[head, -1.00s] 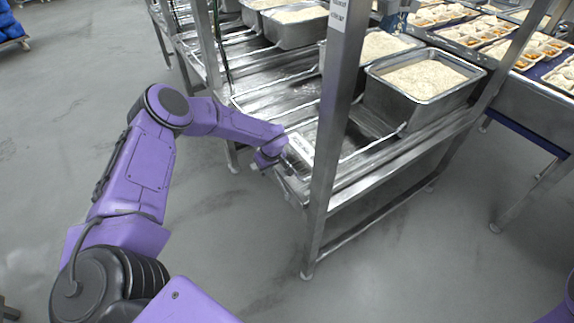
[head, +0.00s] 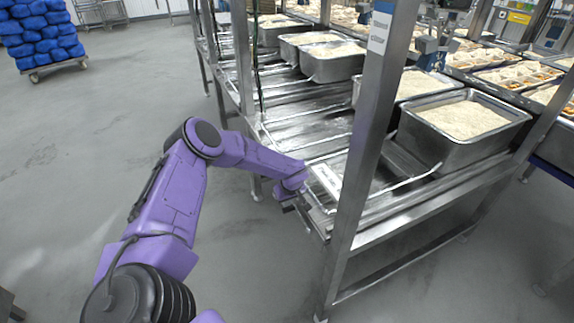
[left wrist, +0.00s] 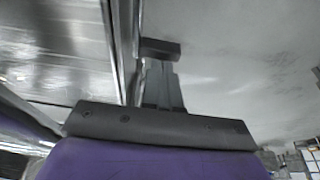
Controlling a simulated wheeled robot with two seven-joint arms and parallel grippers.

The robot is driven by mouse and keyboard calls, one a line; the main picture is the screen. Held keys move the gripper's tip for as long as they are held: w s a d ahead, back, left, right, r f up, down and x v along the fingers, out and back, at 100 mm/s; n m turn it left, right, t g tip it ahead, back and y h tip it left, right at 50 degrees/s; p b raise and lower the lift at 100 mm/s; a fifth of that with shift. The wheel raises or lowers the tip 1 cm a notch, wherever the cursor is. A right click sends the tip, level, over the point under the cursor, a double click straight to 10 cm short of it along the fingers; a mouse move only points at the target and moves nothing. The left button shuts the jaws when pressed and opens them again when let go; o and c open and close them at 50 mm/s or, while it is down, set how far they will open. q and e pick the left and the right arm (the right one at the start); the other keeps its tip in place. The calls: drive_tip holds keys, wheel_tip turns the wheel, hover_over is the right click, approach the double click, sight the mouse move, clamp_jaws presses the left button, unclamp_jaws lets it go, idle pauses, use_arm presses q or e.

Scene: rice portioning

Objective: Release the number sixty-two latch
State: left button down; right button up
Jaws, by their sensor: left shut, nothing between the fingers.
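I cannot make out a latch marked sixty-two. A white label plate (head: 326,182) with small dark text sits at the near left corner of the metal rack (head: 395,215); its text is too small to read. My left gripper (head: 303,210) is at that corner, just left of and below the plate. In the left wrist view its fingers (left wrist: 160,52) are shut with nothing between them, close beside a metal rail (left wrist: 123,50). I cannot tell whether they touch the rack. My right gripper is not in view.
Metal pans of rice (head: 462,130) stand on the rack's right side. An upright post (head: 362,150) with a white tag (head: 380,30) rises right of my gripper. Trays of portioned food (head: 510,75) lie farther back. Blue sacks (head: 42,45) are piled far left.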

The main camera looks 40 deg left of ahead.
use_arm(q)
drive_tip(key=shift+s+f, duration=0.25)
drive_tip(key=shift+f, duration=0.05)
drive_tip(key=shift+w+a+f, duration=0.1)
drive_tip(key=shift+f, duration=0.2)
wheel_tip(320, 180, up, 14)
drive_tip(key=w+a+p, duration=0.1)
drive_tip(key=a+p, duration=0.1)
drive_tip(key=a, duration=0.1)
drive_tip(key=shift+w, duration=0.15)
drive_tip(key=shift+r, duration=0.1)
